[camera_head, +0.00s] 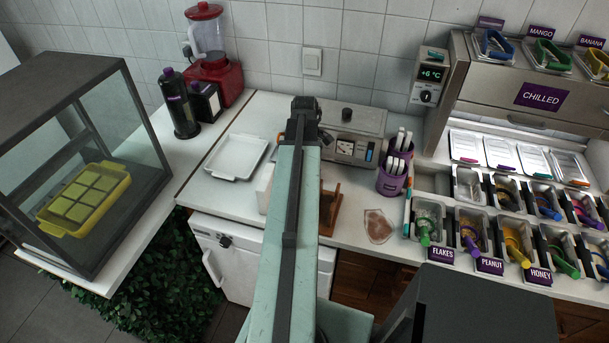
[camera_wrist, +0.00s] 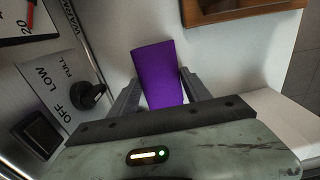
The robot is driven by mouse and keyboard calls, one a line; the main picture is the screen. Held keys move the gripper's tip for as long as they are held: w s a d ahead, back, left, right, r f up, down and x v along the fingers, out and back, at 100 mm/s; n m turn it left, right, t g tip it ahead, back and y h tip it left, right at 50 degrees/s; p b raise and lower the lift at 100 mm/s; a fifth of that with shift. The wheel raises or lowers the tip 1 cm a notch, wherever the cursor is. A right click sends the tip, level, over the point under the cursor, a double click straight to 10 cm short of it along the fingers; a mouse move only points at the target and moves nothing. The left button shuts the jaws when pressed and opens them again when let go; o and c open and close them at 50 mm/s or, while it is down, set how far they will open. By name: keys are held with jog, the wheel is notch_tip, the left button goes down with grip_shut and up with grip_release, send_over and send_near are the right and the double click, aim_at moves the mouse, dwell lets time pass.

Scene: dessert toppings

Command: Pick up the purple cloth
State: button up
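The purple cloth (camera_wrist: 157,72) shows in the wrist view as a flat, smooth shape over the white counter, narrower toward my gripper. My gripper (camera_wrist: 160,76) has its two fingers spread apart, one at each side of the cloth, with the tips close to its edges. I cannot tell whether the fingertips touch it. The near end of the cloth lies close to the gripper body. In the head view my arm reaches over the counter toward the back wall and hides the cloth; the fingers do not show clearly there.
A grey warmer (camera_head: 350,120) with a knob (camera_wrist: 87,95) stands beside the gripper. A wooden stand (camera_head: 330,207) is close by on the front side. A white tray (camera_head: 236,158) lies left; a purple cup of utensils (camera_head: 392,183) stands right, near a brown-stained patch (camera_head: 378,226).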

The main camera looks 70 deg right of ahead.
jog(key=c, duration=0.7)
jog(key=shift+o, duration=0.2)
notch_tip(320, 180, up, 10)
jog(key=p, duration=1)
